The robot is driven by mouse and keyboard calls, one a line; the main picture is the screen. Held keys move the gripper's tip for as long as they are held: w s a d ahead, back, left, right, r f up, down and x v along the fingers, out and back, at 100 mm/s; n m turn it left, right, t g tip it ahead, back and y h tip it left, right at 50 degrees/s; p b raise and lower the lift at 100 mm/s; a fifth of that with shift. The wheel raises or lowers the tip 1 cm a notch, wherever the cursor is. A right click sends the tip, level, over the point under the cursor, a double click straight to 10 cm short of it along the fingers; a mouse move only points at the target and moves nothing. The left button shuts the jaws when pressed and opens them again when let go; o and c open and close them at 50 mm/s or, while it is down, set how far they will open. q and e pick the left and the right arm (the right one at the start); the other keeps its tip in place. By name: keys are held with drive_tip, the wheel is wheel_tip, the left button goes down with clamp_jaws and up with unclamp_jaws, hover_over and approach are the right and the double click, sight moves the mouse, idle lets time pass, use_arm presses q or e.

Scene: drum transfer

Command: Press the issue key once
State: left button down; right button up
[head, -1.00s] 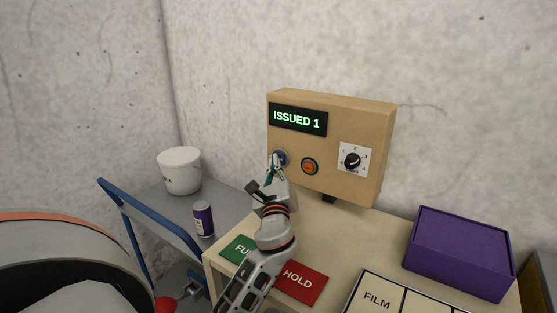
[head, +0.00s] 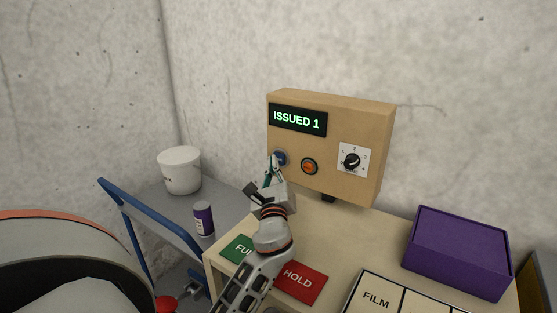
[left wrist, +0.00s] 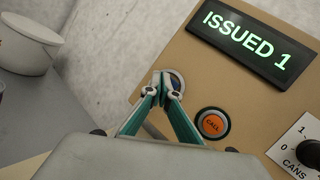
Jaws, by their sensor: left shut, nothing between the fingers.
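A tan control box (head: 330,145) stands at the back of the counter. Its display (head: 298,119) reads "ISSUED 1" in green. A blue key (head: 280,158) sits below the display, left of an orange button (head: 309,166) marked "CALL" in the left wrist view (left wrist: 212,123). A dial (head: 352,160) marked "CANS" is at the right. My left gripper (head: 272,162) is shut and empty, its tips in front of the blue key. In the left wrist view the tips (left wrist: 162,84) partly cover the blue key (left wrist: 176,81). My right gripper is not in view.
A purple box (head: 458,252) stands on the counter at right, behind a tray (head: 387,290) labelled "FILM". Green (head: 238,248) and red "HOLD" (head: 302,283) patches lie in front. A white tub (head: 179,170) and purple can (head: 203,219) stand on a blue-railed cart at left.

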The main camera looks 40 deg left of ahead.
use_arm(q)
drive_tip(key=s, duration=0.2)
drive_tip(key=s+p, duration=0.1)
drive_tip(key=s, duration=0.3)
drive_tip(key=shift+d, duration=0.3)
idle(0.8)
